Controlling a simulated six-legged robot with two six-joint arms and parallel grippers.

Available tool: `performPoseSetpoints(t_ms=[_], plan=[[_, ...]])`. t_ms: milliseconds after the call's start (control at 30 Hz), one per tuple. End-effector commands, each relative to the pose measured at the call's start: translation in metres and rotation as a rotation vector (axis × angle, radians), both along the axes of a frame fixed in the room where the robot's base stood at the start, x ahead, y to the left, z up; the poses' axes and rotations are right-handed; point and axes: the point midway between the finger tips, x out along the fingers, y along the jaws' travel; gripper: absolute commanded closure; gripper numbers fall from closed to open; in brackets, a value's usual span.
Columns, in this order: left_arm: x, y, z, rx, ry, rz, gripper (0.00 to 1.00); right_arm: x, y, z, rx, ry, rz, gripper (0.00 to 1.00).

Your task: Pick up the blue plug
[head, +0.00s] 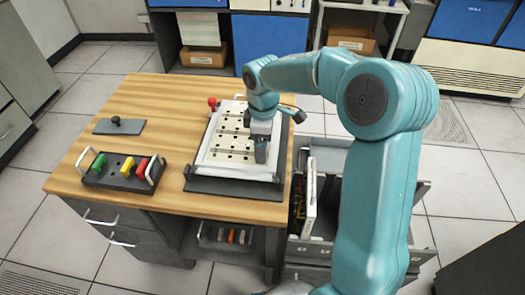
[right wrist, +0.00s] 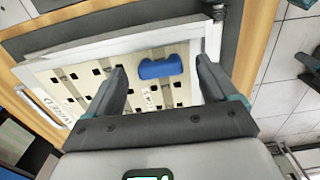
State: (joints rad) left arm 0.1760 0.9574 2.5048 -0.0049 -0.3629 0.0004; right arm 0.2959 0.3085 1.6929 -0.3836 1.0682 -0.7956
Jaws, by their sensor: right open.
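The blue plug (right wrist: 160,67) lies on a cream punched board (right wrist: 70,75) in the right wrist view. In the head view the plug cannot be made out behind my right gripper (head: 261,152). The board (head: 233,135) sits in a white frame on the wooden table. My right gripper (right wrist: 161,68) is open, its fingers pointing toward the board. My left gripper is not in view.
A black tray (head: 95,178) with white handles holds green, yellow and red plugs at the table's front left. A grey plate with a black knob (head: 116,121) lies behind it. A red knob (head: 212,102) stands by the frame. An open drawer unit (head: 320,147) stands right of the table.

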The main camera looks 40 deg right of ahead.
Motion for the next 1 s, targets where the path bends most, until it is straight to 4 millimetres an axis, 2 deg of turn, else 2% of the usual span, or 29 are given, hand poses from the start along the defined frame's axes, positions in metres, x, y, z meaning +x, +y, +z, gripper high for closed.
performPoseSetpoints(t_ms=[100,333,500,833,1000], plan=[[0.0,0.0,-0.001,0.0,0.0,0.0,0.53,0.001,0.0,-0.011,0.0,0.0,0.0,0.14],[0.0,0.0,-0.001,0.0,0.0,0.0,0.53,0.001,0.0,-0.011,0.0,-0.001,-0.001,0.14],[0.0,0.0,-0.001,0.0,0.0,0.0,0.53,0.002,0.0,-0.011,0.0,-0.001,0.0,0.66],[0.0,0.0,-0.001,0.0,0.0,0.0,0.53,0.001,0.0,-0.009,0.0,-0.003,-0.001,0.67],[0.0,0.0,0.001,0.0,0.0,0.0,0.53,0.002,0.0,0.005,-0.001,-0.003,0.0,0.67]])
